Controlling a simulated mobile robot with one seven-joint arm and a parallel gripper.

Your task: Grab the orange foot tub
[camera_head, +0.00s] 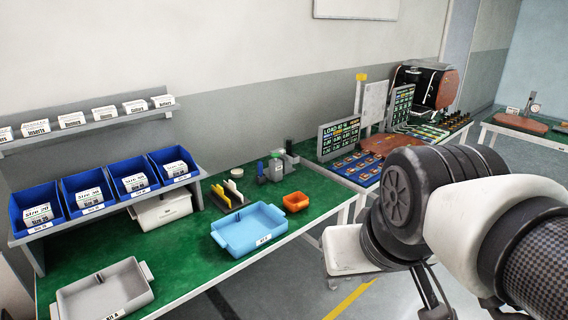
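The orange foot tub (296,201) is a small open orange tray on the green table top, near the table's right end. It sits behind and to the right of the blue tray. My arm fills the right side of the view, well to the right of the tub and apart from it.
A blue tray (251,230) and a grey tray (105,291) lie along the table (190,255). Small bottles (275,167) and a card holder (232,196) stand behind the tub. Blue bins (84,193) are at left. A second table with boards (340,137) is to the right.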

